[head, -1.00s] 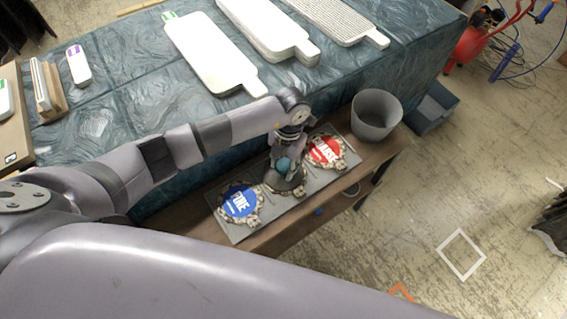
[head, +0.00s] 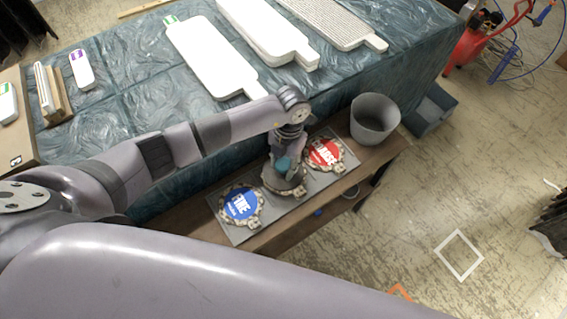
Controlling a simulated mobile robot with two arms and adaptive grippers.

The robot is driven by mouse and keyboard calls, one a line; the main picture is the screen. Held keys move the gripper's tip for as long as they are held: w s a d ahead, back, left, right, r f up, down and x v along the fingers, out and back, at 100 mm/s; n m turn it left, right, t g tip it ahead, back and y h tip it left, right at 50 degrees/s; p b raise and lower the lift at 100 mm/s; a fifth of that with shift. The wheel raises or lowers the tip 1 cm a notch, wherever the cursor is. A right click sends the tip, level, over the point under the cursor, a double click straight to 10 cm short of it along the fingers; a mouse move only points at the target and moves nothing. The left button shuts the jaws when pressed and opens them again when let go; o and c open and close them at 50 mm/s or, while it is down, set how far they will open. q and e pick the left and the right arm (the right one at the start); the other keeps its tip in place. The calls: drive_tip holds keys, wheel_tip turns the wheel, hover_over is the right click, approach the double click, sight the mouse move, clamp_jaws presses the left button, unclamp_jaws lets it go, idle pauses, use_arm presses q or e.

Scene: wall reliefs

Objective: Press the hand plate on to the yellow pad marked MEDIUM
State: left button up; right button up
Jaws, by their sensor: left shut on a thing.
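My left gripper (head: 287,165) reaches down over the middle of a grey tray (head: 233,231) and is shut on a teal grip. Under it is a round, dark grey plate (head: 284,186), probably the hand plate, over the middle place. The yellow pad is hidden there, and I cannot tell whether the plate touches it. A blue pad marked FINE (head: 240,203) lies at the tray's left end. A red pad with a white label, seemingly COARSE (head: 324,152), lies at the right end. My right gripper is not in view.
The tray lies on a narrow wooden bench (head: 375,163) with a grey bucket (head: 374,120) at its right end. Behind is a table with a blue-green cover (head: 115,130), bearing white paddle-shaped boards (head: 205,60). The floor at right is mostly open.

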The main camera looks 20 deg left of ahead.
use_arm(q)
drive_tip(key=shift+r+p, duration=1.65)
drive_tip(key=shift+r, duration=0.7)
